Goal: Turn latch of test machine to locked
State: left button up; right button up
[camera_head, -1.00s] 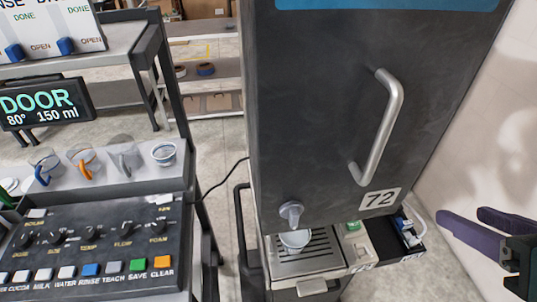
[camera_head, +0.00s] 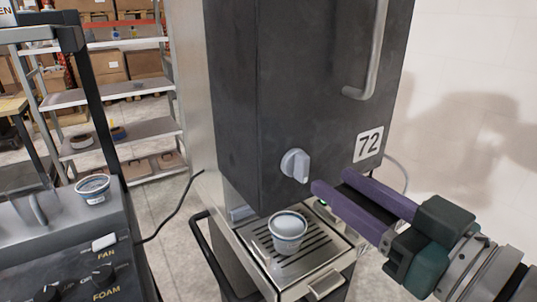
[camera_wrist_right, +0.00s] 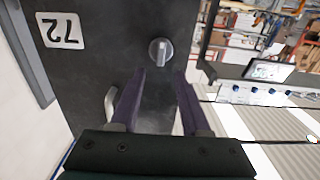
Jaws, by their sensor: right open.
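The latch (camera_head: 295,165) is a grey round knob with a raised grip on the lower front of the dark machine (camera_head: 255,100) marked 72. Its grip looks roughly upright in the head view. My right gripper (camera_head: 332,180) is open and empty, with purple fingers just right of the latch, apart from it. In the right wrist view the latch (camera_wrist_right: 160,50) lies ahead, beyond the gap between the fingertips (camera_wrist_right: 160,72). My left gripper is not in view.
A cup (camera_head: 288,230) stands on the drip tray (camera_head: 300,272) below the latch. A long metal handle (camera_head: 372,55) is on the machine front above. A control panel (camera_head: 80,265) and another cup (camera_head: 92,188) are at left. A white wall is at right.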

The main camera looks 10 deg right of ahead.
aim_at(307, 163)
jog(key=x, duration=0.5)
jog(key=shift+w+a, duration=0.1)
jog(key=shift+w, duration=0.15)
grip_shut()
dwell(0.4)
